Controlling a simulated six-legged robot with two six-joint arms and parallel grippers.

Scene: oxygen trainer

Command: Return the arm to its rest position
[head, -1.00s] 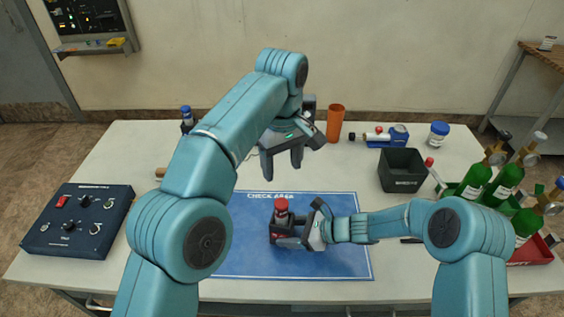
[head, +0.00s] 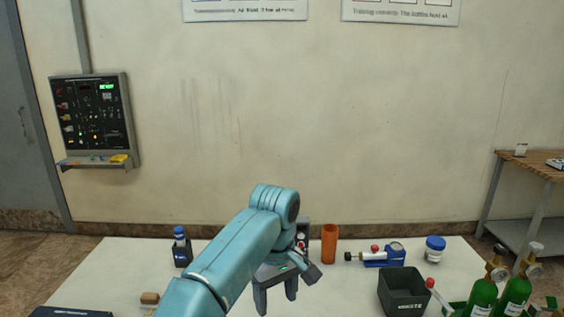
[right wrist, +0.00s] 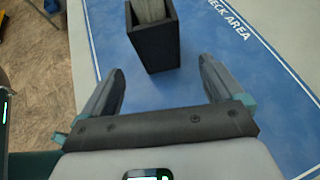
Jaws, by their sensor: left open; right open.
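My left gripper (head: 275,292) hangs over the table at the lower middle of the head view, fingers down, open and empty. Its teal arm comes in from the lower left. My right gripper (right wrist: 160,68) shows only in the right wrist view; its two fingers are apart with nothing between them. A dark, open-topped block (right wrist: 156,52) with a grey piece in it stands on the blue check area mat (right wrist: 215,85), just beyond the fingertips. The right arm is out of the head view.
A control panel (head: 95,115) hangs on the wall.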

